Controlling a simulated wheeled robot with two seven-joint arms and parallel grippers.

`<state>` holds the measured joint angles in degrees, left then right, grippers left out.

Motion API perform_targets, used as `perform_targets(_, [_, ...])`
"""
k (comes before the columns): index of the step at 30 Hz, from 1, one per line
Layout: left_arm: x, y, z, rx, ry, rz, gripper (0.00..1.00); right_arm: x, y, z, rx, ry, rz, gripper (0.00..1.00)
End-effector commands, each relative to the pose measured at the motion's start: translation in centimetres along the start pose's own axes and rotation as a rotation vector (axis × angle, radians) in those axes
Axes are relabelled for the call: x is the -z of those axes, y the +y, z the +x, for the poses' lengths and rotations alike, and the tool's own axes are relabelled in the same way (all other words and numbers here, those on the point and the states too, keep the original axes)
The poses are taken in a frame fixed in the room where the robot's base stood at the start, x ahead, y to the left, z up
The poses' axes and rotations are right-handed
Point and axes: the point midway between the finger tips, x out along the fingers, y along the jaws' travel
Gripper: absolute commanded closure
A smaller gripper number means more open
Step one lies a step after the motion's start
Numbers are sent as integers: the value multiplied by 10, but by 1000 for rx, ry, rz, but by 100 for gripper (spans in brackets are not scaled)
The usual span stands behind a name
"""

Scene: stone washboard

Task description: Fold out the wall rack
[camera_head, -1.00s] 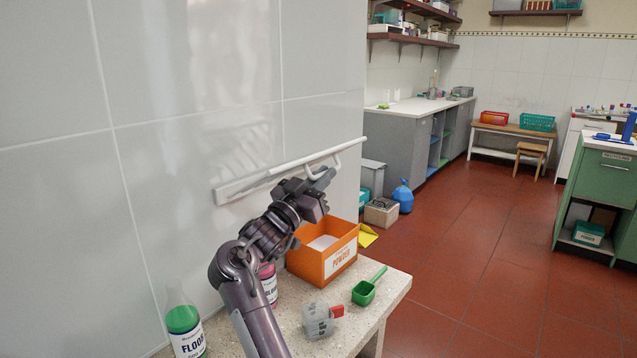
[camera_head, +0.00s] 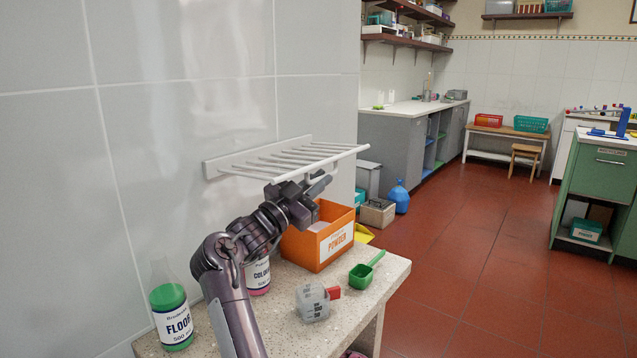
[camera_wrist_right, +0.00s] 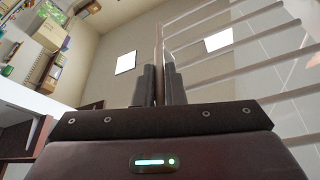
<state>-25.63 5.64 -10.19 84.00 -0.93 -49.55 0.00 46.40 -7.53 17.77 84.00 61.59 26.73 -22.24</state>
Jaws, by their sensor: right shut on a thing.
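The white wall rack (camera_head: 345,147) hangs on a long white plate fixed to the tiled wall. Its several parallel bars stick out from the wall in a nearly level fan, joined by a front rail. My right gripper (camera_head: 318,184) is below the rack's front right part, its fingers reaching up towards the rail. In the right wrist view the fingers (camera_wrist_right: 160,85) are shut on the front rail (camera_wrist_right: 159,40), with the rack's bars spreading to the right. The exact grip point is hidden in the head view. My left gripper is out of view.
A speckled stone ledge (camera_head: 374,300) lies below the rack. The red floor to the right is open.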

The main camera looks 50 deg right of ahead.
Motion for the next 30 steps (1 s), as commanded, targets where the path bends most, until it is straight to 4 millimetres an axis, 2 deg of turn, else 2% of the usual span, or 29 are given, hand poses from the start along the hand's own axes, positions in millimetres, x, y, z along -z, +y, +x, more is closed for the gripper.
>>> perform_targets(14, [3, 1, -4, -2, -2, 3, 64, -3, 0, -1, 2, -3, -4, 100])
perform_targets(15, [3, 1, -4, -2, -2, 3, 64, -3, 0, -1, 2, -3, -4, 89])
perform_targets(20, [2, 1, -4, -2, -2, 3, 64, -2, 0, -1, 2, -2, -3, 68])
perform_targets(30, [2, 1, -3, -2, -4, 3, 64, -3, 0, -6, 2, -2, -2, 68])
